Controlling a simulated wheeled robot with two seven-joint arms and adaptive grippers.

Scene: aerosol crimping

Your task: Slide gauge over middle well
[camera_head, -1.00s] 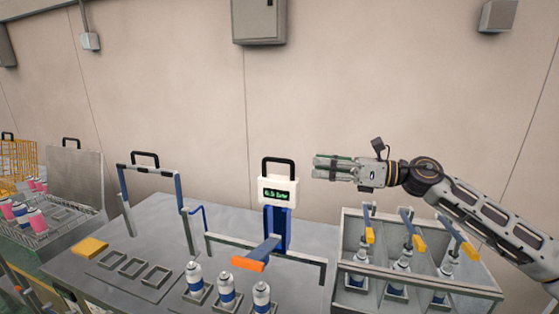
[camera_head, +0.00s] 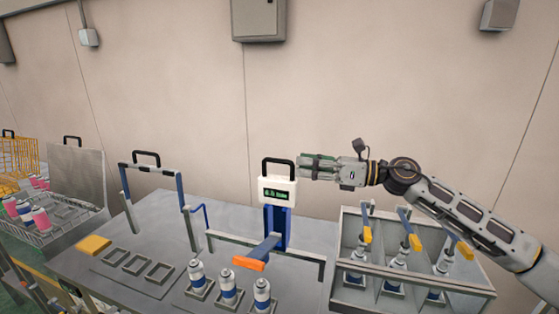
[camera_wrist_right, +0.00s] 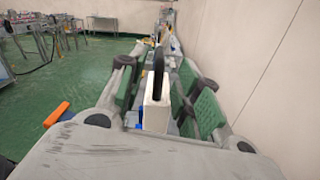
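The gauge (camera_head: 278,190) is a white box with a green-lit display, a black loop handle (camera_head: 278,163) and a blue post. Its blue arm ends in an orange tip (camera_head: 249,264), seen behind the middle and right cans. Three white-and-blue cans stand in a row of square wells; the middle one (camera_head: 227,286) sits in the middle well. My right gripper (camera_head: 301,168) is just right of the handle, fingers pointing left. In the right wrist view its fingers are spread, with the gauge (camera_wrist_right: 155,108) ahead between them; I see no contact. My left gripper is not in view.
A grey rail (camera_head: 308,260) runs behind the cans. A blue-and-grey frame (camera_head: 153,172), empty square wells (camera_head: 130,263) and a yellow block (camera_head: 94,244) are at the left.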

